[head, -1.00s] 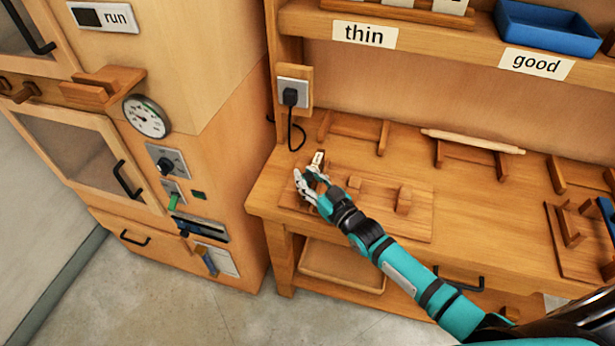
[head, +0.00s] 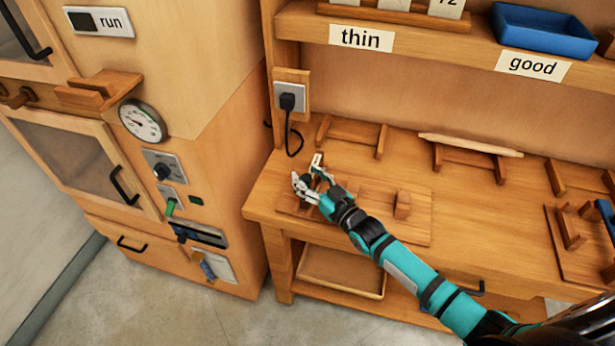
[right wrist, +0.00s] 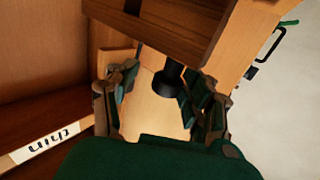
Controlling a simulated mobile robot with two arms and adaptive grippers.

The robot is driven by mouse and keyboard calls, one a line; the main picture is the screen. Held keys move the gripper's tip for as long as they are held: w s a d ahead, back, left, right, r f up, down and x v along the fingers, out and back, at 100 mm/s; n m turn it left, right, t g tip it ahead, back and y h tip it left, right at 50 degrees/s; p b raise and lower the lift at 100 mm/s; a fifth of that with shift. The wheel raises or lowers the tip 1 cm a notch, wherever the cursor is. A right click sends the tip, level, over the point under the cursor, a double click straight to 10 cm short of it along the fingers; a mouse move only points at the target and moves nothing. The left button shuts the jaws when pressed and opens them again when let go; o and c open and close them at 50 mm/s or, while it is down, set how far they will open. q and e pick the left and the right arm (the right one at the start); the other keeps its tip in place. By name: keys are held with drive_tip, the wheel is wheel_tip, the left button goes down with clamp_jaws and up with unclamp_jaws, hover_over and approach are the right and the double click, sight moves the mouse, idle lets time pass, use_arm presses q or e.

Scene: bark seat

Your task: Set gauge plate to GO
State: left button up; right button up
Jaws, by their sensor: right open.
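A flat wooden board (head: 415,232) lies on the bench and bears an upright wooden block (head: 403,204). A small upright piece with a pale face (head: 317,160) stands just behind the fingers. In the right wrist view, the open fingers (right wrist: 165,105) are on either side of a black knob (right wrist: 171,80) and a pale wooden surface (right wrist: 152,108). I cannot tell whether they touch the knob. No GO marking is readable, and I cannot tell which part is the gauge plate. My left gripper is out of view.
A socket with a black plug and cable (head: 288,101) is on the post behind the board. A rolling pin (head: 470,145) rests on a wooden rack at the back. A cabinet with a dial (head: 142,121) stands left. The bench front has free room.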

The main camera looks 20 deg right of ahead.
drive_tip(key=shift+a, duration=0.15)
drive_tip(key=v, duration=1.2)
